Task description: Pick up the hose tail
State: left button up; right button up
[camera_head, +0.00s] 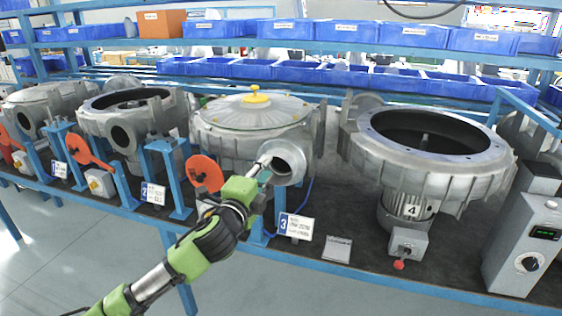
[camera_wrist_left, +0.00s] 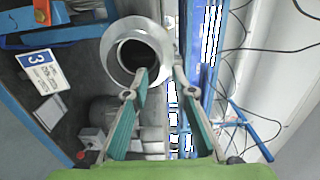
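The hose tail appears to be the bare metal tube (camera_head: 292,152) on the front of blower 3; in the left wrist view it shows as a round tube with a broad rim (camera_wrist_left: 116,50). My left gripper (camera_head: 264,166) is at the left side of its mouth. In the left wrist view my left gripper (camera_wrist_left: 161,76) has its fingers apart, one tip before or inside the mouth and the other beside the rim's outer edge. I see no clear contact. My right gripper is not in view.
Blower 3 (camera_head: 250,120) carries a yellow knob on its lid. An orange-red disc (camera_head: 205,172) stands left of the gripper, and a number 3 card (camera_head: 295,227) sits below. An open blower 4 (camera_head: 430,165) and a grey control box (camera_head: 525,245) stand to the right.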

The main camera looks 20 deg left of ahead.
aim_at(276, 157)
pick_arm(q)
jog(key=w, duration=0.3)
jog(key=shift+w, duration=0.2)
jog(key=w+p, duration=0.1)
jog(key=w, duration=0.2)
jog(key=w+d+p, duration=0.1)
jog(key=w, duration=0.1)
jog(key=shift+p, duration=0.3)
jog(key=shift+w+a, duration=0.1)
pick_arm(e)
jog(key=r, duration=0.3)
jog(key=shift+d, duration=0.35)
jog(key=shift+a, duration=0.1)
pick_arm(q)
grip_shut()
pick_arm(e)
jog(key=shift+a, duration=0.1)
